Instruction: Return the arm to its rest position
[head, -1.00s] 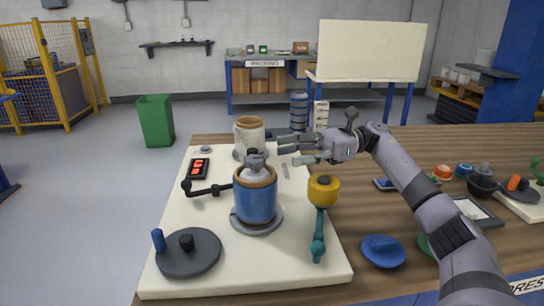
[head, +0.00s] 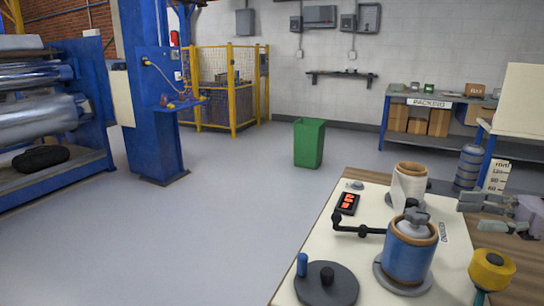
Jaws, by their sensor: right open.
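My right gripper (head: 471,213) shows at the right edge of the head view, its fingers pointing left, open and with nothing between them. Only its hand and fingers show; the rest of the arm is out of the frame. My left gripper is not in view.
A green bin (head: 309,143) stands on the floor.

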